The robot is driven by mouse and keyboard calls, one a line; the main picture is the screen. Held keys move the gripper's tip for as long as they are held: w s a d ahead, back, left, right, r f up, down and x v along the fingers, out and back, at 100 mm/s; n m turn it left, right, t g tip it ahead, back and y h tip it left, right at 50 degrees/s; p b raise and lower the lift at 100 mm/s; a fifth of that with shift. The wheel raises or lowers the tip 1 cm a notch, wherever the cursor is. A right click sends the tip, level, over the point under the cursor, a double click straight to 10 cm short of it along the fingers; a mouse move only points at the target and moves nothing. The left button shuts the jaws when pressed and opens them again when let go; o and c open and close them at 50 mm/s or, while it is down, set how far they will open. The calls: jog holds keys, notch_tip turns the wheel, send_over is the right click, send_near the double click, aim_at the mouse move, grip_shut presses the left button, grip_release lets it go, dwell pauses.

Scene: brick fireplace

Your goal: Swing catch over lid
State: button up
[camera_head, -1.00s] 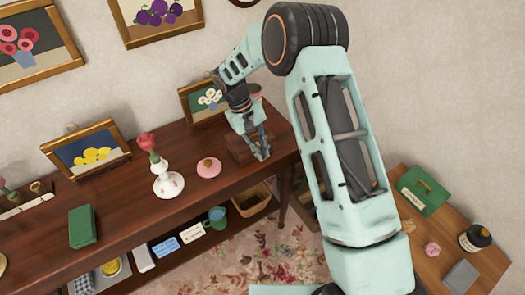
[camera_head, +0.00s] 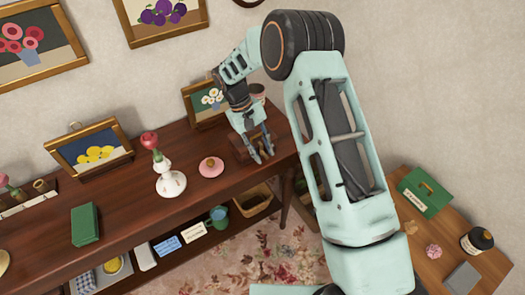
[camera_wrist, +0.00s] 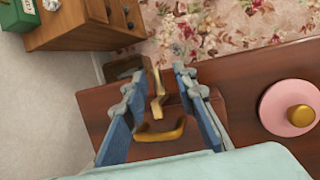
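A dark wooden box (camera_head: 239,152) stands near the right end of the long dark table, partly hidden by my gripper (camera_head: 263,155) in the head view. In the wrist view, the box lid (camera_wrist: 178,105) carries a curved brass handle (camera_wrist: 160,132) and an upright-looking brass catch (camera_wrist: 157,97). My gripper (camera_wrist: 156,82) is open, its two blue fingers spread to either side of the catch. Nothing is held. I cannot tell whether either finger touches the catch or lid, nor whether the catch lies over the lid's edge.
A pink round dish with a gold knob (camera_head: 211,166) and a white candlestick-like stand (camera_head: 168,180) are on the table to the left. A framed daisy picture (camera_head: 207,103) stands behind. A lower side table (camera_head: 448,245) is at the right.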

jog(key=shift+r, duration=0.1)
jog(key=v, duration=1.2)
